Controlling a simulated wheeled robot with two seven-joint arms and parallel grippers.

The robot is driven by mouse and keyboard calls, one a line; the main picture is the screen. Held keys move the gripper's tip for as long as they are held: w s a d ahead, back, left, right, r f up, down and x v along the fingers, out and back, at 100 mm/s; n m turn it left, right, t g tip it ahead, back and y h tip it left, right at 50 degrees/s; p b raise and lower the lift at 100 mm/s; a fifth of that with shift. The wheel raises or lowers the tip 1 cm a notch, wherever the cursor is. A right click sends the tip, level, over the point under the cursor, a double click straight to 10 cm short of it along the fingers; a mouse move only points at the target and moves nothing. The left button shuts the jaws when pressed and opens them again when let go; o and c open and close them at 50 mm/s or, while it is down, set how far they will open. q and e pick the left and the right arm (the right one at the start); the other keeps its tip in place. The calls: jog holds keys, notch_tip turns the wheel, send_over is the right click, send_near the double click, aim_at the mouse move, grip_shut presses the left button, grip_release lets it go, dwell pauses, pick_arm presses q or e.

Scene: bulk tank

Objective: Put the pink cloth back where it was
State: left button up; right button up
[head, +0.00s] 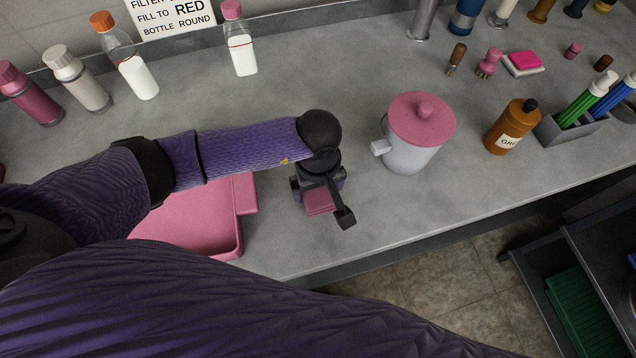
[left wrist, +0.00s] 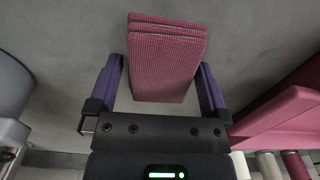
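The pink cloth (head: 319,202) is a small folded, layered pad on the grey counter, between the pink tray and the lidded jug. In the left wrist view the cloth (left wrist: 168,58) shows its stacked folds and woven texture. My left gripper (head: 322,190) is over the cloth, pointing down. In the left wrist view the left gripper's fingers (left wrist: 162,82) stand wide apart on either side of the cloth, with a visible gap on the left side. The gripper partly hides the cloth in the head view. My right gripper is not in view.
A pink tray (head: 240,240) lies left of the cloth, under my left arm. A jug with pink lid (head: 421,120) stands to the right, an orange-brown bottle (head: 511,125) beyond. Several bottles line the back. The counter's front edge is close; counter behind the gripper is clear.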

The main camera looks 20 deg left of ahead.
pick_arm(q)
jog(key=shift+r, duration=0.2)
notch_tip(320, 180, up, 12)
jog(key=p, duration=0.3)
